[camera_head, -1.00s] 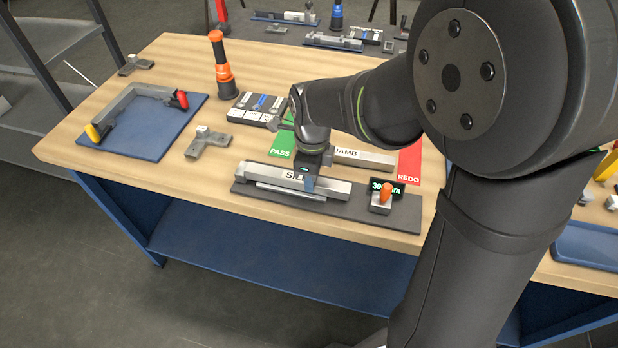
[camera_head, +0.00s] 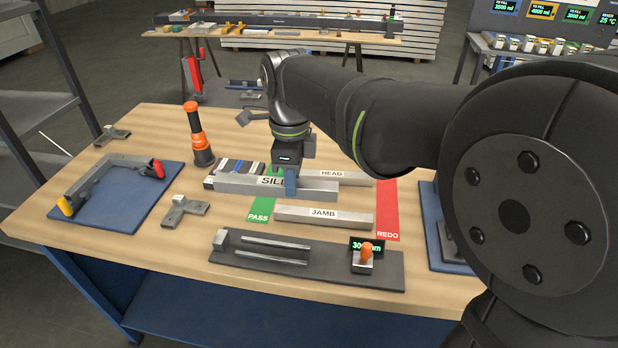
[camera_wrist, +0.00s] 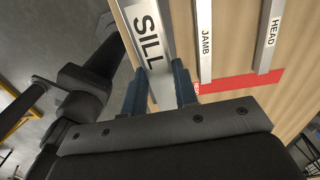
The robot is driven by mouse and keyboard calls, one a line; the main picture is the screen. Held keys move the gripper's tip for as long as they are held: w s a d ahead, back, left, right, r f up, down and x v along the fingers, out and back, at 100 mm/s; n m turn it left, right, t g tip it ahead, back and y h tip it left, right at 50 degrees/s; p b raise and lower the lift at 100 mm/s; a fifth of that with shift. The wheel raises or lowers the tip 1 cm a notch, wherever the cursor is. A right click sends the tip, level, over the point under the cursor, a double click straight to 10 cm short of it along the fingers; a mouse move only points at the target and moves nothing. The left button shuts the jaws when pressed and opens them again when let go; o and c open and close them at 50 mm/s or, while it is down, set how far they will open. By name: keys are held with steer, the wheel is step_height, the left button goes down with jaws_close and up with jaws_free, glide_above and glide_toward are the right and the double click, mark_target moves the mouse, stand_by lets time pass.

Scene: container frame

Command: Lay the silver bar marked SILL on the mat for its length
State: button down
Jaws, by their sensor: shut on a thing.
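The silver bar marked SILL (camera_head: 322,190) is held in my gripper (camera_head: 290,186), which is shut on it near its middle. It appears raised over the bench, across the line of sight to the green PASS mat (camera_head: 260,210). The label also shows between the fingers in the wrist view (camera_wrist: 158,75). The red REDO mat (camera_head: 387,208) lies at the right. Bars marked JAMB (camera_head: 350,222) and HEAD (camera_head: 350,178) lie between the two mats. The exact gap under the SILL bar cannot be told.
A dark measuring fixture (camera_head: 225,258) with two rails, an orange knob (camera_head: 367,252) and a partly hidden display stands empty in front. An orange-black tool (camera_head: 200,140) stands upright behind left. A blue tray (camera_head: 150,205) with a frame lies left.

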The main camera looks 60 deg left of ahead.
steer(key=w+a+f+n, duration=0.2)
steer(key=w+a+f, duration=0.2)
steer(key=w, duration=0.4)
steer(key=w+a+f+n, duration=0.2)
steer(key=w+a+f, duration=0.1)
steer(key=w, duration=0.4)
steer(key=s+a+f, duration=0.2)
steer(key=a, duration=0.1)
steer(key=s+a+f, duration=0.5)
steer(key=shift+s+a, duration=0.1)
steer(key=shift+a, duration=0.2)
steer(key=shift+f, duration=1.95)
steer(key=shift+f, duration=0.1)
steer(key=c, duration=1.1)
jaws_free()
